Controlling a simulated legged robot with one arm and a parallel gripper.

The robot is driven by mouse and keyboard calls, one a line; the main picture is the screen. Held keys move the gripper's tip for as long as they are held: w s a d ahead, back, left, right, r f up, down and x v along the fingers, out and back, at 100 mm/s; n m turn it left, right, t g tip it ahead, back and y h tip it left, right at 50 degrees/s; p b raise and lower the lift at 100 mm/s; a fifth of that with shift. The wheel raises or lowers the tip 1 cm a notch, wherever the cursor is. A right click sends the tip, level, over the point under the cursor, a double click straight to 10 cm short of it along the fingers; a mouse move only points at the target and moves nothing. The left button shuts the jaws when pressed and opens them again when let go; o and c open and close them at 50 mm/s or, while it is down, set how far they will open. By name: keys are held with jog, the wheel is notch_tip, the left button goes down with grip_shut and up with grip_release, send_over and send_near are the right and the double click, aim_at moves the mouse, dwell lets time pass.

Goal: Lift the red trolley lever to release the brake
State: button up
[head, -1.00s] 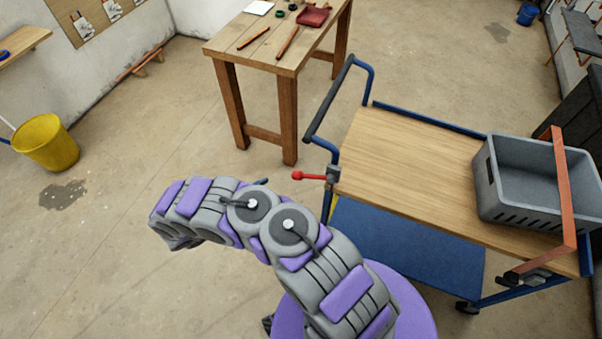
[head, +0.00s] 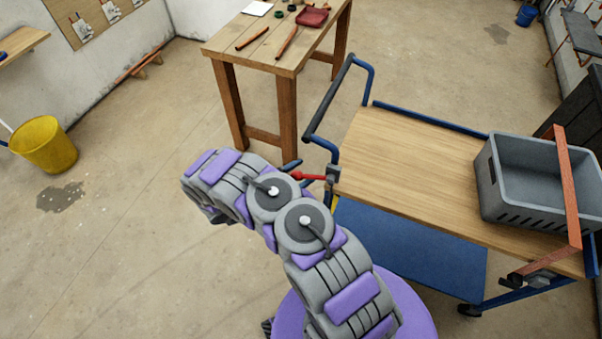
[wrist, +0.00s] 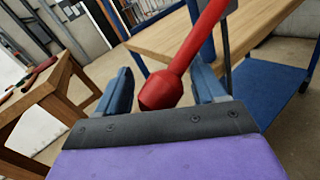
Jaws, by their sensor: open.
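The red lever (head: 313,178) sticks out to the left from a grey bracket on the trolley (head: 400,160), at its handle end. In the wrist view the lever (wrist: 188,52) runs down from the top, and its knob end lies between the two open blue fingers of my gripper (wrist: 162,92). I cannot tell whether either finger touches it; the right finger looks close to it. In the head view my arm hides most of the gripper; only a blue finger (head: 291,165) shows next to the lever's knob.
The trolley's blue push handle (head: 328,100) rises behind the lever. A wooden workbench (head: 265,50) with tools stands beyond. A yellow bucket (head: 45,147) stands at left, with clear floor between.

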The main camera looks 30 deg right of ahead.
jog(key=shift+r, duration=0.1)
grip_shut()
dwell(0.6)
